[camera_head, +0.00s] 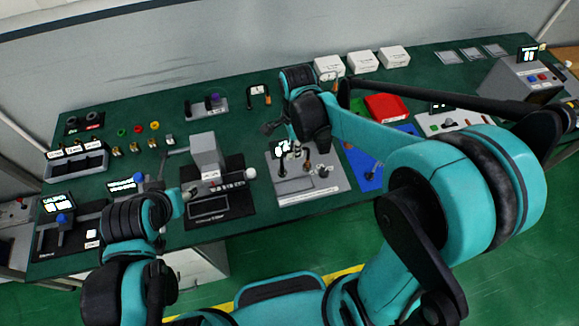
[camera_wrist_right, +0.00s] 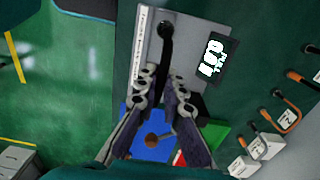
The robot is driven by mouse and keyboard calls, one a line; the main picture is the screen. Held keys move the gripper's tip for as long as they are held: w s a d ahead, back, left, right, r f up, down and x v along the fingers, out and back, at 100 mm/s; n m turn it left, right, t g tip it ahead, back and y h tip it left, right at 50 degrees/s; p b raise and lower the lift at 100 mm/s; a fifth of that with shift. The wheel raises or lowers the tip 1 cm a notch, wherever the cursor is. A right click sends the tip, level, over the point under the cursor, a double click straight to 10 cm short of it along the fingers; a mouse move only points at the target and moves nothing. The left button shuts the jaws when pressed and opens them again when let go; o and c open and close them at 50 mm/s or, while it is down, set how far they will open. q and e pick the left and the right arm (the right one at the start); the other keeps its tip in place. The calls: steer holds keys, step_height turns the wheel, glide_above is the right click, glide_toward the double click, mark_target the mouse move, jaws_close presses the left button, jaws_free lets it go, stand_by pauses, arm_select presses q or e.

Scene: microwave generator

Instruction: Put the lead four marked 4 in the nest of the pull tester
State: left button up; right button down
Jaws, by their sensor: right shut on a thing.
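The pull tester (camera_head: 330,187) is a grey plate with small upright fittings and a lit display (camera_head: 281,148). In the right wrist view, its display (camera_wrist_right: 212,57) reads PULL, and a black rod with a round end (camera_wrist_right: 165,30) stands beyond the fingertips. My right gripper (camera_head: 301,152) is low over the plate; its fingers (camera_wrist_right: 163,88) are closed together in the right wrist view. It is shut on the lead, mostly hidden by the fingers; its number is unreadable. A small copper-coloured end (camera_head: 307,167) shows below it. My left gripper (camera_head: 172,207) is at the left front, its fingers unclear.
A grey press-like block (camera_head: 206,158) stands left of the tester. A blue mat (camera_head: 368,178) and red tray (camera_head: 386,107) lie to its right. White boxes (camera_head: 364,62) stand at the back. A dark U-shaped piece (camera_head: 260,97) lies behind. Green table shows between the stations.

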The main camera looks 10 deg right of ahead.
step_height(320, 180, down, 10)
steer(key=b, duration=0.2)
steer(key=shift+r, duration=0.15)
steer(key=shift+s+b, duration=0.1)
steer(key=shift+b, duration=0.2)
steer(key=c, duration=1.6)
jaws_free()
steer(key=shift+c, duration=0.2)
